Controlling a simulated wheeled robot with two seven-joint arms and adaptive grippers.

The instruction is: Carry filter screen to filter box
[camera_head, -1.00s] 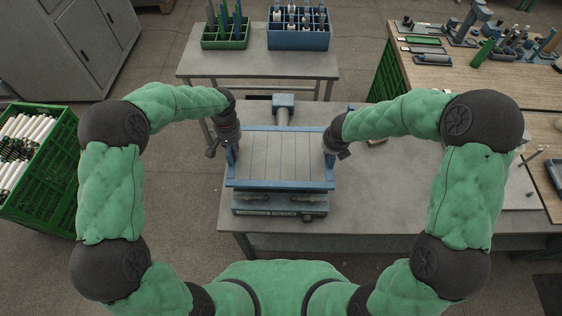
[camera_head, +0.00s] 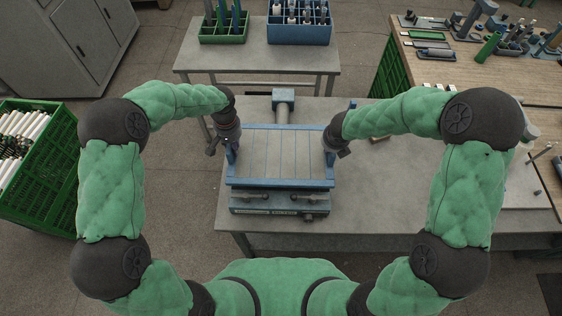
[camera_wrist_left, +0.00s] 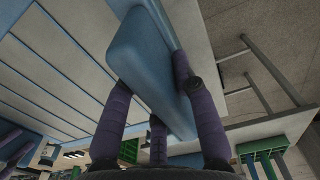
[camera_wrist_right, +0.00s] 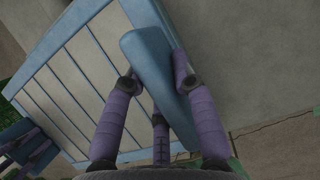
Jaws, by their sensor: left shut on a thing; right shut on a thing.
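The filter screen (camera_head: 280,154) is a pale slatted panel in a blue frame, level between my two arms in the head view. My left gripper (camera_head: 229,147) is shut on the blue bar at its left side; this bar (camera_wrist_left: 142,55) shows between the fingers in the left wrist view. My right gripper (camera_head: 332,145) is shut on the matching right bar; it shows in the right wrist view (camera_wrist_right: 150,70). Under the screen is a blue-grey boxy unit (camera_head: 280,203) with a pipe behind, possibly the filter box. The screen hides its top, so I cannot tell whether they touch.
The unit stands on a grey table (camera_head: 380,200), which has bare room to the right. A farther table (camera_head: 260,62) holds a green crate (camera_head: 222,38) and a blue divided crate (camera_head: 298,34). A wooden bench (camera_head: 470,75) with tools is at right, a green bin (camera_head: 45,190) at left.

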